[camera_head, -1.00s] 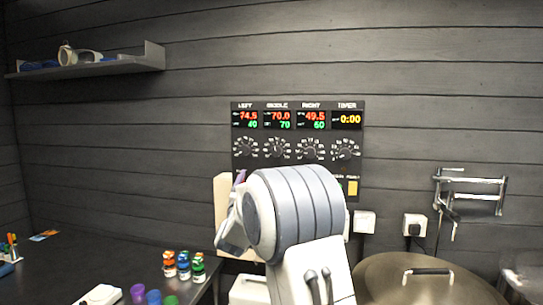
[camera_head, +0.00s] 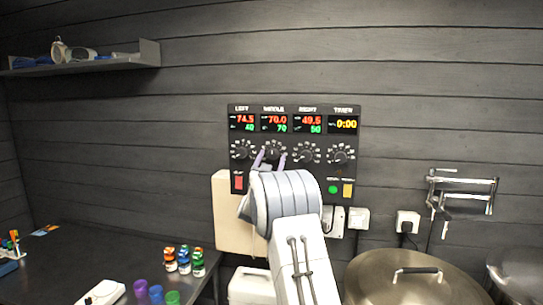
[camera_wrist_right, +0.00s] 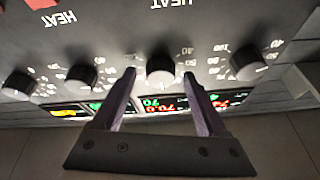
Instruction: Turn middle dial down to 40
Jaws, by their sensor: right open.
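The middle dial (camera_head: 273,153) is a round dark knob on the black control panel, under the MIDDLE display (camera_head: 275,122), which reads 70.0 in red and 70 in green. My right gripper (camera_head: 270,160) is up at the panel with its two pale purple fingers open on either side of this dial. In the right wrist view, which sees the panel upside down, the middle dial (camera_wrist_right: 160,70) sits between the open fingertips (camera_wrist_right: 159,73). A small gap seems to show on each side; contact is unclear. My left gripper is not in view.
The left dial (camera_head: 242,149) and right dial (camera_head: 306,152) flank the middle one closely, with the timer dial (camera_head: 341,155) further right. Below are a red button (camera_head: 239,183), a green light (camera_head: 333,189) and a yellow button (camera_head: 347,190). A lidded kettle (camera_head: 372,280) stands lower right.

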